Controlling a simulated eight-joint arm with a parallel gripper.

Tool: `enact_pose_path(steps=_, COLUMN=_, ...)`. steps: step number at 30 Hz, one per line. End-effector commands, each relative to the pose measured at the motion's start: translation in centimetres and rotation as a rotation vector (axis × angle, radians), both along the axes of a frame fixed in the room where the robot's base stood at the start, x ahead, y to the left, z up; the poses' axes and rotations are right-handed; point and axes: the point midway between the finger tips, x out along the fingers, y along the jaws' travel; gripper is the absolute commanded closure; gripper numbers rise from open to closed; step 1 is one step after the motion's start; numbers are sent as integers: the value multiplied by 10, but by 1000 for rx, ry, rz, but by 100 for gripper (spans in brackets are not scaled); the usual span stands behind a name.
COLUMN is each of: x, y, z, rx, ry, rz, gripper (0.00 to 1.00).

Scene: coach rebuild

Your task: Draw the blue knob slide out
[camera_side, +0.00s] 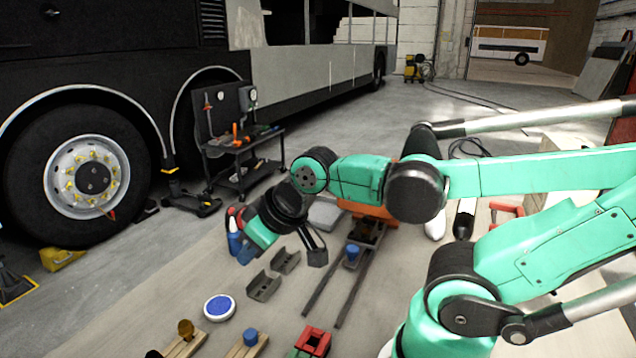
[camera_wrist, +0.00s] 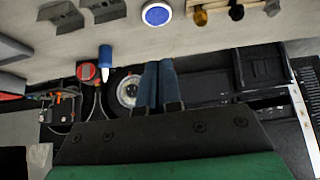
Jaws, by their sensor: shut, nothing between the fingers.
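My gripper (camera_side: 245,259) hangs in the air left of centre in the side view, shut and empty. Its two dark blue fingers (camera_wrist: 158,66) lie together in the wrist view. In the side view a blue knob (camera_side: 352,250) stands on a small carriage between two dark rails (camera_side: 337,291), to the right of my gripper and apart from it. Another blue knob (camera_side: 250,336) stands on a wooden strip (camera_side: 243,350) at the bottom edge. I cannot tell which one the task means.
A yellow-brown knob (camera_side: 185,328) stands on another wooden strip. A blue-and-white round dish (camera_side: 219,307), grey brackets (camera_side: 264,286) and a red block (camera_side: 314,340) lie on the bench. A blue bottle (camera_side: 234,237) stands close behind my gripper. A black tool cart (camera_side: 240,150) is beyond.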

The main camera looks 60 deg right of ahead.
Motion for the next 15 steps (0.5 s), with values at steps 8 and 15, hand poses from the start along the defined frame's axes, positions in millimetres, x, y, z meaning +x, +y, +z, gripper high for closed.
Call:
enact_pose_path(steps=8, x=2, y=-23, z=-2, rx=15, ry=56, rz=-106, gripper=43)
enact_pose_path(steps=15, x=-17, y=-125, z=-20, rx=140, ry=313, rz=-600, gripper=32)
